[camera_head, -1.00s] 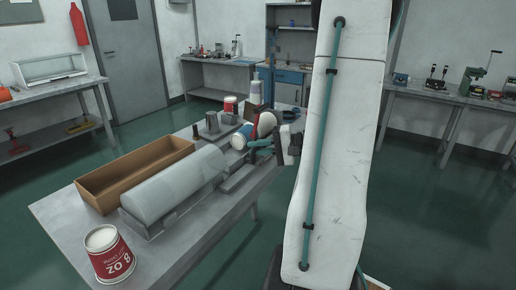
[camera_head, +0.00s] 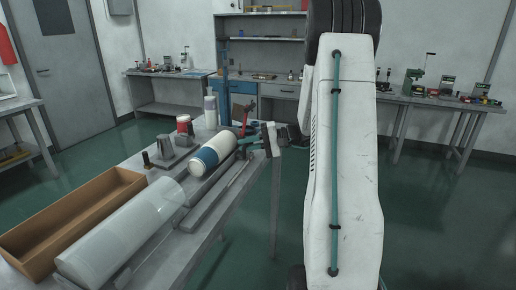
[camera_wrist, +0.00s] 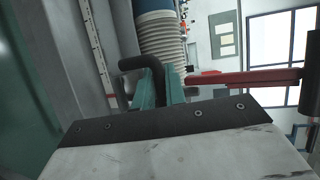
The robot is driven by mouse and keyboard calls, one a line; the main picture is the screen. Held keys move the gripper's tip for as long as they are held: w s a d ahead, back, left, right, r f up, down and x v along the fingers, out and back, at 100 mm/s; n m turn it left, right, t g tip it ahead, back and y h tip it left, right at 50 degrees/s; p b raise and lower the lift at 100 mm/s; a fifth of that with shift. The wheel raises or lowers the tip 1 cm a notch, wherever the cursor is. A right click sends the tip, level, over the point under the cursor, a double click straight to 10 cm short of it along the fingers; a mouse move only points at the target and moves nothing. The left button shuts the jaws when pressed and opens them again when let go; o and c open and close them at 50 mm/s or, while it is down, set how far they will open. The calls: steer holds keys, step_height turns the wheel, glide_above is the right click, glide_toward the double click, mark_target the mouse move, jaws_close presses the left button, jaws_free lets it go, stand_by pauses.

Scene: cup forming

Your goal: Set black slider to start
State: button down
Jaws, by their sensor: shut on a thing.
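My gripper (camera_head: 268,134) is at the far right end of the machine on the bench. In the wrist view its teal fingers (camera_wrist: 161,82) are closed around a black bent bar (camera_wrist: 140,63), which looks like the black slider's handle. The fingers hide part of the bar. In the head view the slider is too small and covered to make out. A long rail (camera_head: 217,192) runs along the machine's front side. A white stack of cups with a blue band (camera_head: 212,155) lies along the machine, and its ribbed side shows beyond the fingers in the wrist view (camera_wrist: 163,38).
A red lever (camera_wrist: 240,77) extends right of the fingers. A clear cover (camera_head: 120,235) and an open cardboard box (camera_head: 75,215) occupy the bench's near left. A red can (camera_head: 184,124), a metal cup-shaped form (camera_head: 165,147) and a white bottle (camera_head: 210,112) stand behind. Floor right is clear.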

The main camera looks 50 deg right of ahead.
steer(key=shift+w+d, duration=0.1)
steer(key=shift+d, duration=0.25)
steer(key=c, duration=1.7)
jaws_free()
steer(key=shift+c, duration=0.2)
steer(key=shift+d, duration=0.2)
steer(key=shift+a, duration=0.1)
steer(key=v, duration=0.7)
steer(key=shift+s+d, duration=0.2)
steer(key=shift+s, duration=0.05)
